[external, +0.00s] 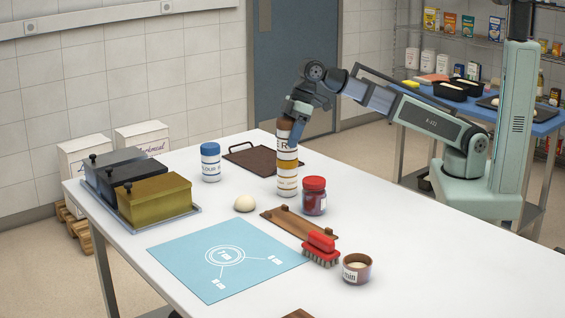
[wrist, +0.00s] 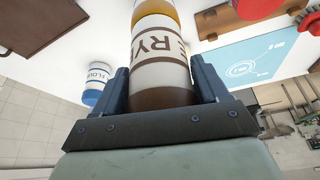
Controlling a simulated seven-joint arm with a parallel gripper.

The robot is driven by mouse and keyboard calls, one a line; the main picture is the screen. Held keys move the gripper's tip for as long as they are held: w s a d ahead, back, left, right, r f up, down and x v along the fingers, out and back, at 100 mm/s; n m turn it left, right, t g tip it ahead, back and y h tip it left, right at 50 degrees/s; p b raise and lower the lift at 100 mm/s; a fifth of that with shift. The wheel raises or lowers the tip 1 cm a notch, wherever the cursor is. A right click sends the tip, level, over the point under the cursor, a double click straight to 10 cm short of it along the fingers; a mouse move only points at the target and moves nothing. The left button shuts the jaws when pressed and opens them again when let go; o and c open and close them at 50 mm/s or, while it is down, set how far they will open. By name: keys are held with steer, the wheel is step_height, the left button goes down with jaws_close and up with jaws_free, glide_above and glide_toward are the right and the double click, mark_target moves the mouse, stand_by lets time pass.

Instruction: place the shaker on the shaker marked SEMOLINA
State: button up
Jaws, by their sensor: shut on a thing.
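My gripper (external: 296,122) is shut on the upper part of a white shaker with a brown top (external: 285,138); in the wrist view this shaker (wrist: 160,75) reads RYE. It is upright. Directly below it stands a second shaker (external: 287,182) with a yellow-orange lid; its label is too small to read. The two are in line and look touching, though a slight gap cannot be ruled out. The yellow lid (wrist: 156,10) also shows past the held shaker in the wrist view.
A blue-lidded flour shaker (external: 211,163) stands left, a red jar (external: 314,196) right. A dough ball (external: 245,203), a brown board (external: 270,160), a wooden rack (external: 287,223), a red brush (external: 321,250) and a small pot (external: 356,269) lie around. A blue mat (external: 180,256) is in front.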

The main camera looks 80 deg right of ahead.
steer(key=o, duration=1.2)
steer(key=v, duration=1.2)
steer(key=shift+r, duration=0.1)
